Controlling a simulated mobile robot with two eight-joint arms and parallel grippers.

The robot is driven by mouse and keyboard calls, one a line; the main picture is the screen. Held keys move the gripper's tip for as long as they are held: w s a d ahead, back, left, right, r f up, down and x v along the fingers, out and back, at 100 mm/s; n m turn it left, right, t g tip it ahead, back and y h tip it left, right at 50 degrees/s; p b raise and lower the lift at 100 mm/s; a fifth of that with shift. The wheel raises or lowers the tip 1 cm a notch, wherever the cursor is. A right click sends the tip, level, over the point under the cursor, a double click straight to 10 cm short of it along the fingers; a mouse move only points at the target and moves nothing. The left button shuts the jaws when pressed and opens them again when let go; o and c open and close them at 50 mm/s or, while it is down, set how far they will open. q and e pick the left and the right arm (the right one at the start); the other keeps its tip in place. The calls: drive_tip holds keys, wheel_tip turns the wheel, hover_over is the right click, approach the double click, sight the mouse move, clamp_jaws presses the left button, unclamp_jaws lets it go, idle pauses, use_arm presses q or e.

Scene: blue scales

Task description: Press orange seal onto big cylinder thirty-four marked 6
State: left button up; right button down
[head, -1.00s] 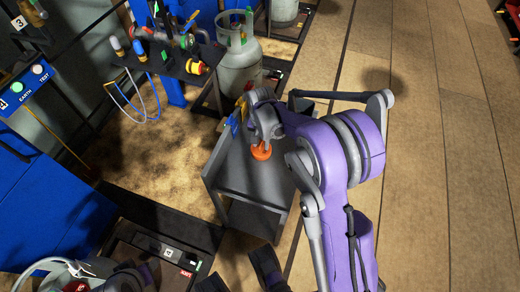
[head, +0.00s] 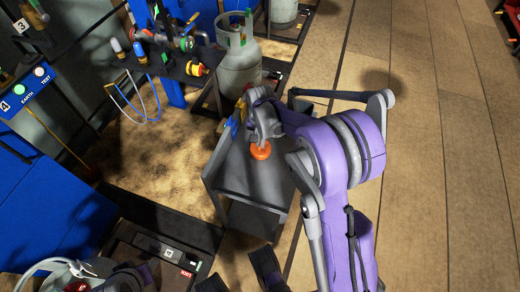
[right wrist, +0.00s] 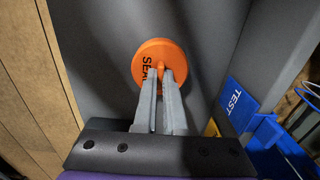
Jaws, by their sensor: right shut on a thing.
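The orange seal (head: 260,151) is a round disc with a raised grip and black lettering. In the right wrist view the seal (right wrist: 151,58) shows its lettered face, partly covered by my fingers. My right gripper (head: 262,139) is shut on the seal's grip, over the grey cart top; I cannot tell whether the disc touches it. The fingers (right wrist: 166,78) look close together on the grip. A big grey cylinder (head: 239,70) with a collar and valve stands beyond the cart. Another grey cylinder (head: 284,12) is at the top edge. No number is readable on either.
The grey cart (head: 232,178) is under the right gripper. A blue TEST bin (right wrist: 240,104) is at its side. A bench with valves and a yellow-red knob (head: 197,70) stands left of the near cylinder. Wooden floor (head: 430,150) is open at right.

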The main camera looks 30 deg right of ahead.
drive_tip(key=shift+r+p, duration=0.6)
drive_tip(key=shift+r, duration=0.7)
